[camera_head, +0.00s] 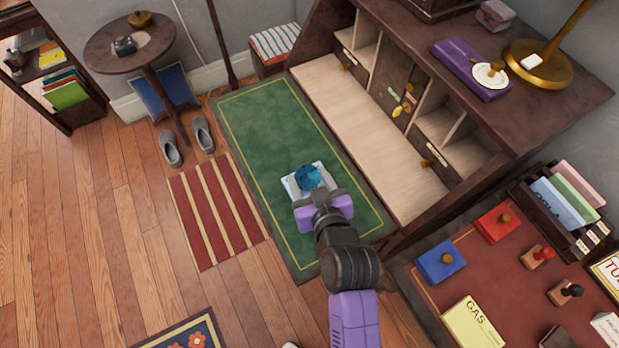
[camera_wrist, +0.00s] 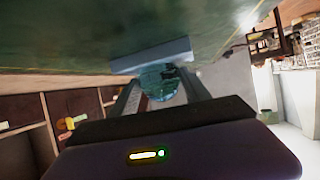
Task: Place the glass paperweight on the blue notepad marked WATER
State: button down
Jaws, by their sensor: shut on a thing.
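My gripper (camera_head: 318,190) is shut on the glass paperweight (camera_head: 307,175), a round blue-green piece that shows between the two fingers in the wrist view (camera_wrist: 158,82). A pale blue-white pad (camera_head: 291,186) lies under the paperweight on the green desk mat; its edge also shows in the wrist view (camera_wrist: 150,56). The pad may be the WATER notepad, but no lettering on it is readable. The paperweight is over the pad and very close to it; I cannot tell whether they touch. My gripper hides part of the pad.
The green mat (camera_head: 255,125) is mostly clear around the pad. A wooden desk with pigeonholes (camera_head: 400,100) stands to the right. A red-topped table (camera_head: 460,285) at lower right holds a yellow GAS pad (camera_head: 473,325), a blue block (camera_head: 436,266), a red block (camera_head: 490,228) and stamps.

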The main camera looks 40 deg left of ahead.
jog(key=c, duration=0.5)
grip_release()
jog(key=shift+f, duration=0.1)
jog(key=shift+r, duration=0.2)
jog(key=v, duration=1.2)
